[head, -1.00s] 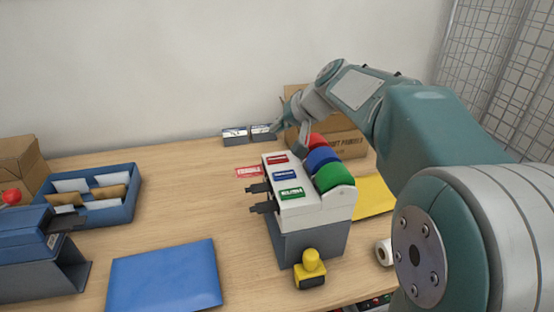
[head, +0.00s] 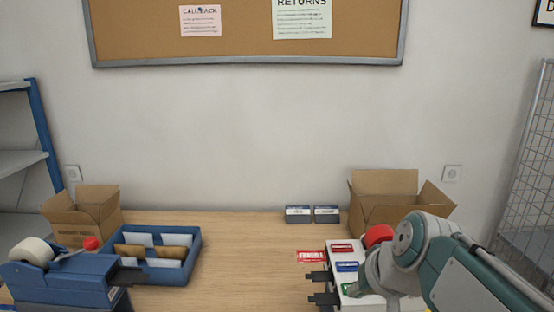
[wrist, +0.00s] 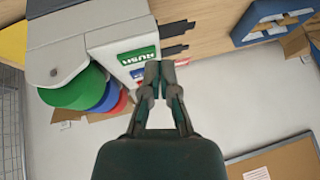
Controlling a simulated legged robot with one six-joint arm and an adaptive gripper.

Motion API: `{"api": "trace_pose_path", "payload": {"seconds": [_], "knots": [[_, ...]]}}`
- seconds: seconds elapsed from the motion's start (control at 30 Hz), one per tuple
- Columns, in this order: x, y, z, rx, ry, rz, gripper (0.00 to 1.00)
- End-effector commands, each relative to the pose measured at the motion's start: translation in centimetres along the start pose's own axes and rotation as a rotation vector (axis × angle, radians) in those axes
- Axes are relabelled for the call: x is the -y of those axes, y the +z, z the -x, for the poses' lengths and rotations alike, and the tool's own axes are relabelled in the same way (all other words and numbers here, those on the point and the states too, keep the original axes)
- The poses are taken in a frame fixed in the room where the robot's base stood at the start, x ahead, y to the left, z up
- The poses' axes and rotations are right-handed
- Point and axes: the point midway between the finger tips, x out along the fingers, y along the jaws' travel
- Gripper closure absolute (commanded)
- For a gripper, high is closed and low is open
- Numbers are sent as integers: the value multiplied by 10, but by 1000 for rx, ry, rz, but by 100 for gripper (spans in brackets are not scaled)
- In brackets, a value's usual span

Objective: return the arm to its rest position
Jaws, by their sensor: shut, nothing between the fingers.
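My arm (head: 470,275) reaches in from the lower right in the head view, its wrist joint in front of the label dispenser (head: 335,272). My gripper (wrist: 160,70) is shut and empty in the wrist view. It appears above the dispenser, over its green RUSH label (wrist: 137,56); whether it touches cannot be told. The green roll (wrist: 75,92), blue roll (wrist: 110,97) and red roll (wrist: 119,104) show beside it. In the head view my arm hides much of the dispenser and its rolls.
A blue tray of envelopes (head: 196,254) and a blue tape dispenser (head: 75,285) stand left. Open cartons (head: 85,222) and (head: 385,212) stand at the back. The wood counter (head: 245,265) is bare in the middle.

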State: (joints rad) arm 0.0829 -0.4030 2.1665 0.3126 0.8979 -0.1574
Motion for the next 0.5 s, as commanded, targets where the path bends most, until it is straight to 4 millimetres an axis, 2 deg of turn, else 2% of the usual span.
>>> {"api": "trace_pose_path", "payload": {"seconds": [0.03, 0.3, 0.4, 0.5], "knots": [[-1, 15, 4, 2, 19, 13, 100], [-17, 88, 10, 16, 136, 77, 100], [-24, 108, 10, 17, 171, 96, 100], [-28, 120, 10, 17, 193, 108, 100]]}}
